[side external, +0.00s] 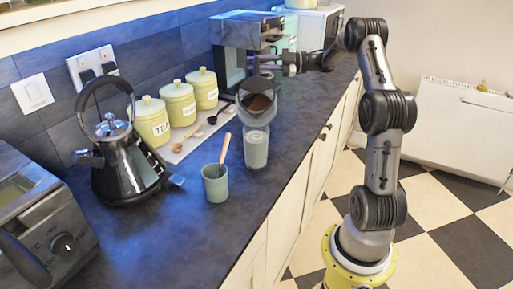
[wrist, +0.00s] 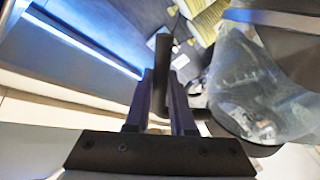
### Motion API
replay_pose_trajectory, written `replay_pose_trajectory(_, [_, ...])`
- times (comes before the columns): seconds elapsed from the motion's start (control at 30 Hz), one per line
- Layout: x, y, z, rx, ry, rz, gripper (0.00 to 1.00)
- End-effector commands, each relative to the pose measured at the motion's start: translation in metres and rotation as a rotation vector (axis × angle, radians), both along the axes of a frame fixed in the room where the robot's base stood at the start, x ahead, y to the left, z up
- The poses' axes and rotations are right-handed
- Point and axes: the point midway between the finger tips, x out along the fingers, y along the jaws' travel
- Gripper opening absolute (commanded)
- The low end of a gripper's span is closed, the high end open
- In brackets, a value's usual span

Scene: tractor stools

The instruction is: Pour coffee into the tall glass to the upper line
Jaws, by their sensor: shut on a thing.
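My gripper (side external: 284,62) is shut on the dark handle of a glass coffee carafe (side external: 256,100). The carafe has dark coffee in it and is held tilted just above the tall glass (side external: 256,150). The tall glass stands upright on the counter and looks pale grey-green, with a darker band near its top. Its lines and exact level are too small to read. In the wrist view my fingers (wrist: 160,92) close on the handle (wrist: 163,50), and the clear carafe wall (wrist: 245,85) fills the right side. I cannot tell whether coffee is flowing.
A green cup (side external: 215,184) with a wooden stick stands front-left of the glass. A black kettle (side external: 125,165), several yellow canisters (side external: 178,104) on a pale board and a toaster (side external: 40,235) are left. A coffee machine (side external: 235,45) stands behind. Counter right of the cup is clear.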

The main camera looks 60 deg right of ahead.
Motion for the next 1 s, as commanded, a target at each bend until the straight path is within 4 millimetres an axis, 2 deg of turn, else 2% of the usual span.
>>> replay_pose_trajectory(0.17, [0.002,-0.003,-0.003,0.048,0.023,0.0,0.0])
replay_pose_trajectory(0.5, [0.01,-0.015,-0.026,0.295,0.157,0.006,0.0])
replay_pose_trajectory(1.0, [0.009,-0.013,-0.06,0.576,0.31,0.006,0.0])
